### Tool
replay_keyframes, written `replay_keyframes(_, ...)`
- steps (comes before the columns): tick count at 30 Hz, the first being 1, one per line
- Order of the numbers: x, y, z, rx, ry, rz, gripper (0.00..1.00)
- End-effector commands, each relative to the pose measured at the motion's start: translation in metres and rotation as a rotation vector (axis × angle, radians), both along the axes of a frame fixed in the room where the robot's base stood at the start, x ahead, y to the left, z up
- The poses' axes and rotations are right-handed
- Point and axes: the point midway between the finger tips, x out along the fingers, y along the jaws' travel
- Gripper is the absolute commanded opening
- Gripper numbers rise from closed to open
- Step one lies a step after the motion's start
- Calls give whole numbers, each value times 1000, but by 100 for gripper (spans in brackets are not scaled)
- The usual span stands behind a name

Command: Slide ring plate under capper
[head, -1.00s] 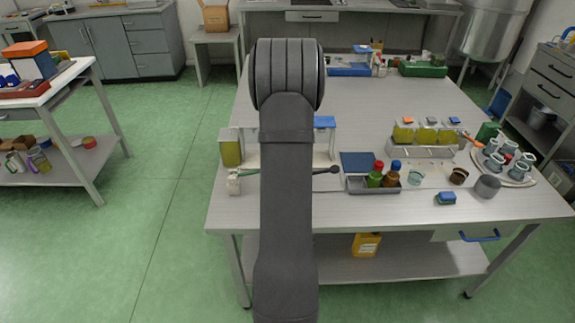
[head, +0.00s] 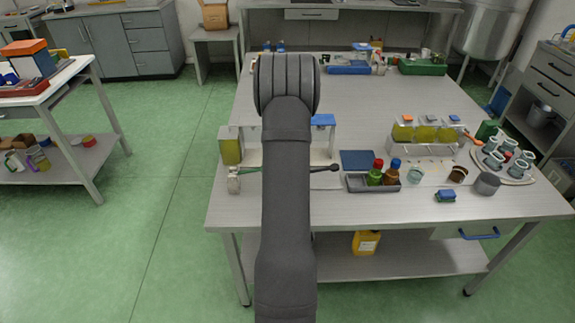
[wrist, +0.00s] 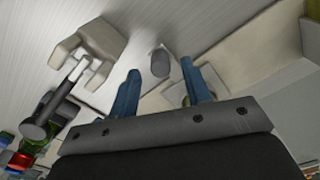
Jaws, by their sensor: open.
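In the wrist view my gripper (wrist: 160,82) shows two blue fingers, apart with nothing clearly held between them. In the head view my own arm hides it. A pale forked bracket (wrist: 85,50) with a metal rod and a black-knobbed lever (wrist: 36,128) is left of the fingers; it looks like part of the capper. The black lever knob (head: 333,168) also shows right of my arm in the head view. A short grey cylinder (wrist: 160,62) is beyond the gap between the fingers. A pale piece with a round olive patch (wrist: 178,94) lies partly behind the right finger. I cannot tell which piece is the ring plate.
A yellow-green container (head: 230,148) stands left of my arm. Right of it are a dark blue pad (head: 357,160), a grey tray (head: 356,184) with bottles, a rack of oil jars (head: 420,150) and a round tray of cups (head: 515,180). The far table middle is clear.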

Motion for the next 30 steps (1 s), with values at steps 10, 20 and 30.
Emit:
replay_keyframes(10, 0, 0, -22, 0, -1, 0, 44)
replay_keyframes(20, 0, 0, -21, 0, -1, 0, 15)
replay_keyframes(30, 1, -11, -21, 0, -1, -2, 0)
